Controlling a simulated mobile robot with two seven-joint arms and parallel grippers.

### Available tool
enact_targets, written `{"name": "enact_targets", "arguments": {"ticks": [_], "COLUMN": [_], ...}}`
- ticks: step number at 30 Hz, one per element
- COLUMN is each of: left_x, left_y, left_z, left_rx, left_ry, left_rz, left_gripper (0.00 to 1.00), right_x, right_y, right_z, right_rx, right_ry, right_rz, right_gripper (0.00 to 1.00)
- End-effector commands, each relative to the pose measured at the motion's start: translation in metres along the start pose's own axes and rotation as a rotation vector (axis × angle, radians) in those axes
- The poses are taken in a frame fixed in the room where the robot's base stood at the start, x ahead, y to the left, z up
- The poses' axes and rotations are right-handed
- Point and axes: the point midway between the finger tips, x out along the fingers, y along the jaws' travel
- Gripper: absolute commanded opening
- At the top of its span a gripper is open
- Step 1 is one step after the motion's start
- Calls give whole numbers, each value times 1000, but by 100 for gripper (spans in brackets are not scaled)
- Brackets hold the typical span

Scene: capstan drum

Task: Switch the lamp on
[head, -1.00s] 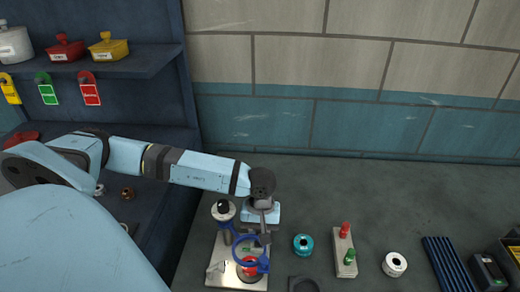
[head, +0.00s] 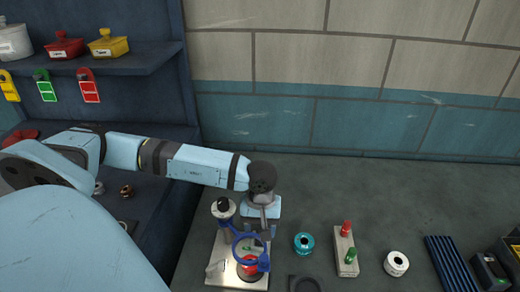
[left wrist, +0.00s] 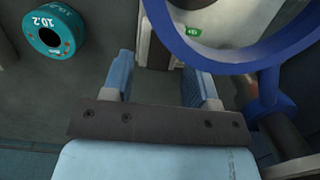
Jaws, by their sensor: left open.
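No thing I can surely name as the lamp shows. A pale box (head: 344,255) on the bench carries a red knob (head: 346,228) and a green knob (head: 351,256). Left of it a pale base plate (head: 222,262) carries a blue ring (head: 236,250), a red round part (head: 250,266) and a dark post with a black-and-white top (head: 223,208). My left gripper (head: 268,229) points down just behind the ring. In the left wrist view its fingers (left wrist: 162,78) are apart with nothing between them. The blue ring (left wrist: 180,42) is close by there. My right gripper is out of view.
A teal spool (head: 304,243) lies right of the ring; it also shows in the left wrist view (left wrist: 72,24). A white spool (head: 396,263), a dark ribbed mat (head: 447,262) and dark boxes (head: 490,270) lie farther right. The bench's back strip is clear up to the tiled wall.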

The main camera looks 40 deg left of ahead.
Motion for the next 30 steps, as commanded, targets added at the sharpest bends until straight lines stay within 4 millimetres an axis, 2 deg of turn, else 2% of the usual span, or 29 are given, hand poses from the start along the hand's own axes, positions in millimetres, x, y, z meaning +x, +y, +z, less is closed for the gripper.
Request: {"name": "enact_targets", "arguments": {"ticks": [9,15,21,30], "left_x": [-72,-106,-120,-120], "left_y": [0,0,-1,-1], "left_z": [0,0,0,0], "left_rx": [2,1,1,1], "left_ry": [4,2,0,0], "left_rz": [2,1,-1,-1], "left_gripper": [53,53,53,53], "right_x": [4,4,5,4], "right_y": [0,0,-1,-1], "right_z": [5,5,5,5], "right_rx": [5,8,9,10], "right_ry": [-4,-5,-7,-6], "right_rz": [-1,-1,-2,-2], "right_gripper": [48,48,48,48]}}
